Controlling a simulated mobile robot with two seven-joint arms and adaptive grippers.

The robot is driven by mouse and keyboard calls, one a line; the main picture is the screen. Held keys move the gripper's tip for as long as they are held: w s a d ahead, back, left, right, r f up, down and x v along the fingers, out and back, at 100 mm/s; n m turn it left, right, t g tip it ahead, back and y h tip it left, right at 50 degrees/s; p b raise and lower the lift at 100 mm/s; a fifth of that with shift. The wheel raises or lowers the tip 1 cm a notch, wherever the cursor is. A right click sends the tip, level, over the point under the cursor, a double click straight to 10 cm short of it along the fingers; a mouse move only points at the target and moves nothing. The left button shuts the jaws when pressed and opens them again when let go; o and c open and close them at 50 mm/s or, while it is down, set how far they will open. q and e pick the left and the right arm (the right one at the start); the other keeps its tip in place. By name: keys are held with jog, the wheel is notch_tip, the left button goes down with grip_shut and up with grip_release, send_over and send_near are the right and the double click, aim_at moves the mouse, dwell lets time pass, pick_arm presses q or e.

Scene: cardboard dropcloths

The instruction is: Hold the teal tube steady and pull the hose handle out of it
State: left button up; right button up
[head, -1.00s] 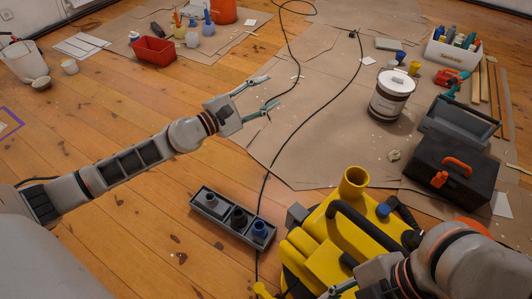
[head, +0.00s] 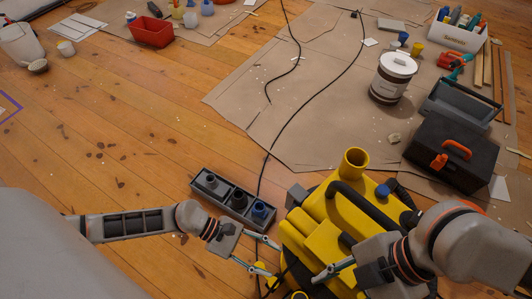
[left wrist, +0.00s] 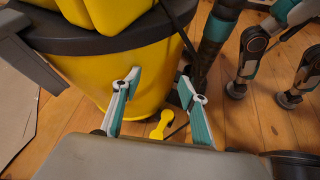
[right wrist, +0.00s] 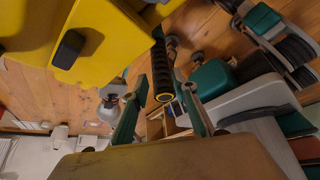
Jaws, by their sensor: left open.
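My left gripper (head: 274,259) is open and empty at the left side of the yellow vacuum (head: 318,225). In the left wrist view its fingers (left wrist: 157,88) stand apart before the yellow body. A dark upright tube with a teal band (left wrist: 216,30) shows beyond the right finger; it may be the teal tube. I see no clear contact. Neither tube nor handle is clear in the head view.
A grey tray with cups (head: 233,203) lies left of the vacuum. A black toolbox (head: 450,165) and a paint can (head: 391,82) stand behind, to the right. A black cable (head: 310,100) crosses the cardboard.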

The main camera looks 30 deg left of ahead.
pick_arm(q)
jog(key=s+d+g+h, duration=0.2)
jog(key=s+d+g, duration=0.15)
jog(key=s, duration=0.35)
jog(key=x, duration=0.8)
jog(key=shift+d+r+t, duration=0.2)
jog(key=shift+r+t, duration=0.15)
jog(key=shift+t, duration=0.1)
jog(key=shift+w, duration=0.1)
grip_shut()
jog(key=shift+c, duration=0.2)
grip_release()
jog(key=shift+a, duration=0.1)
jog(key=v, duration=1.2)
